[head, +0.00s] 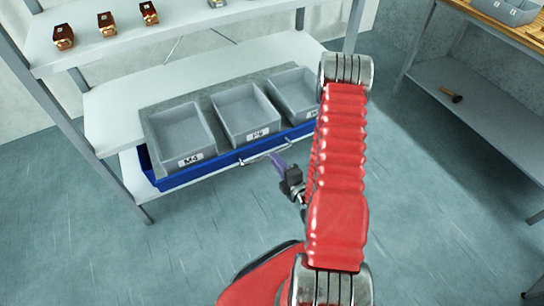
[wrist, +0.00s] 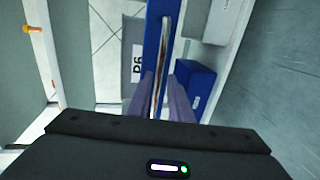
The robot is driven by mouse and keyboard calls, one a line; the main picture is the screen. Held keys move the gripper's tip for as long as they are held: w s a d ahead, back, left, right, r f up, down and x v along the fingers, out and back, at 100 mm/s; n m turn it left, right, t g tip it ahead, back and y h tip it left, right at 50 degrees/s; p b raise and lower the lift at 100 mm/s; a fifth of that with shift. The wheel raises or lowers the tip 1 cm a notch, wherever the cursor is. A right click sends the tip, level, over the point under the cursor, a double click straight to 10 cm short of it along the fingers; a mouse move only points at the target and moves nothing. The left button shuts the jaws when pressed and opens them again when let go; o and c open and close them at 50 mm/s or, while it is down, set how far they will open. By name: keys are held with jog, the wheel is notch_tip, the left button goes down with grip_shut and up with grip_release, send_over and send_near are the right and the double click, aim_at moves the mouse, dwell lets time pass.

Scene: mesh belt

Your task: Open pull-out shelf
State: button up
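The pull-out shelf (head: 228,158) has a blue front and carries grey bins. It sits low in the rack, and I cannot tell how far out it stands. Its metal handle (head: 252,160) is on the front. My gripper (head: 277,160) is at the handle's right part, with its purple-grey fingers pointing at the front. In the wrist view, the handle (wrist: 160,80) runs between the two fingers of my gripper (wrist: 161,80), close to both. Whether they press on it is not clear. The blue front (wrist: 153,35) shows beyond them. My red arm hides the shelf's right end.
Three grey bins (head: 190,112) stand on the pull-out shelf. The rack's upper board (head: 180,45) holds several copper-coloured parts (head: 107,24). A workbench (head: 475,100) stands at the right. The floor (head: 180,260) in front of the rack is clear.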

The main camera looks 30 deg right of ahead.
jog(key=v, duration=0.8)
jog(key=shift+s, duration=0.3)
dwell(0.4)
